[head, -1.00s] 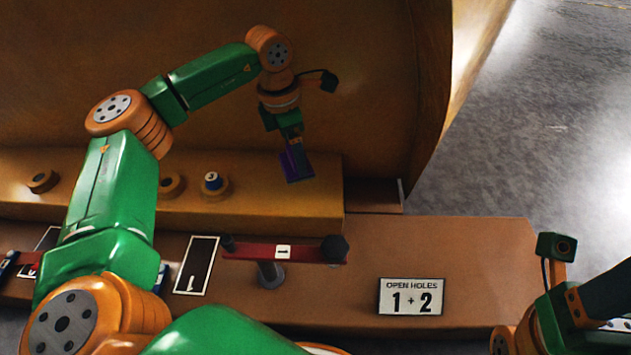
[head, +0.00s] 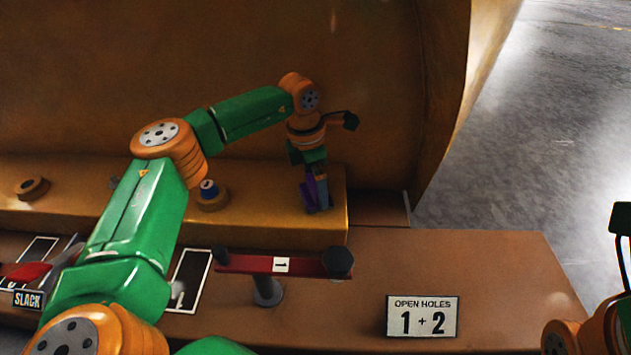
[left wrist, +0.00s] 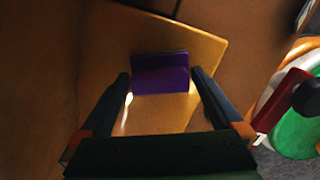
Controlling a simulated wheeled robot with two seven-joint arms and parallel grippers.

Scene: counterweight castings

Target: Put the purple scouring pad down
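The purple scouring pad (head: 309,193) is at the right end of the brown ledge (head: 270,215), low over its top or touching it; I cannot tell which. My left gripper (head: 317,188) points down at it, with one finger partly covering it in the head view. My right gripper is out of view; only part of my right arm shows at the lower right.
A red bar marked 1 (head: 240,263) on a post stands before the ledge. An "OPEN HOLES 1 + 2" sign (head: 422,316) stands on the lower shelf (head: 490,270). Round plugs (head: 212,197) sit farther left on the ledge. A big brown casting wall (head: 390,80) rises behind.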

